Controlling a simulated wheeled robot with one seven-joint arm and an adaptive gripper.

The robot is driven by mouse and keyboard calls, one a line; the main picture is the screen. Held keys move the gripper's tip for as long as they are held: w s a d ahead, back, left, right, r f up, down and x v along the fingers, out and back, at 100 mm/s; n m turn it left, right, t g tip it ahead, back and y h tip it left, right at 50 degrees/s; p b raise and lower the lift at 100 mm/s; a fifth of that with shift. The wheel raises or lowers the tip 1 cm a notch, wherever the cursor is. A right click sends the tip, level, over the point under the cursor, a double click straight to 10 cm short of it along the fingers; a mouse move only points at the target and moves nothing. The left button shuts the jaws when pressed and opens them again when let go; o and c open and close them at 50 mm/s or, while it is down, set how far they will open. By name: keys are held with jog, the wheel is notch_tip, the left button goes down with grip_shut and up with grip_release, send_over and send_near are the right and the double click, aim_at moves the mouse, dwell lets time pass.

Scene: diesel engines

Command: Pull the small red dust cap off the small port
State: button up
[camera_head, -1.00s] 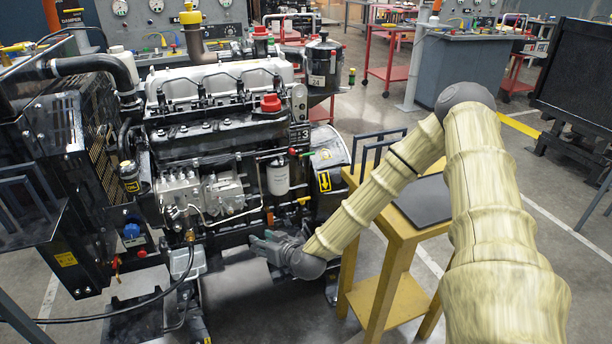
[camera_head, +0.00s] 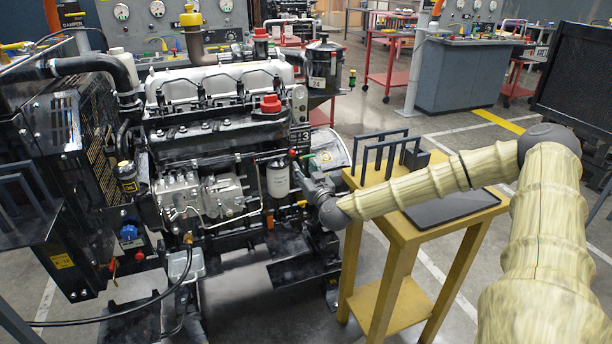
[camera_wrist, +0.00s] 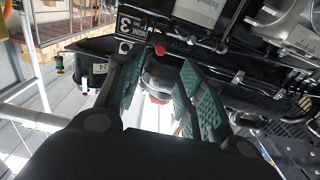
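A small red knob-like cap (camera_head: 292,152) shows on the engine's right side in the head view, close to the end of my gripper (camera_head: 308,168). In the wrist view a small red round piece (camera_wrist: 160,48) sits beyond my fingers, near the "3" label; I cannot tell for certain that it is the same cap. My gripper (camera_wrist: 158,92) is open there, its two green-padded fingers apart. A grey rounded part with red on it (camera_wrist: 158,98) shows in the gap behind them, apparently not gripped. The small port itself is not clearly visible.
The engine (camera_head: 215,130) has a larger red cap (camera_head: 270,103) on top and a white filter (camera_head: 278,178) left of my gripper. A yellow stand (camera_head: 395,235) with a dark tray and rack is on the right, under my arm.

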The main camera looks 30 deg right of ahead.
aim_at(293, 155)
jog(key=shift+b+x, duration=1.45)
jog(key=shift+x, duration=3.45)
jog(key=shift+a, duration=0.1)
grip_shut()
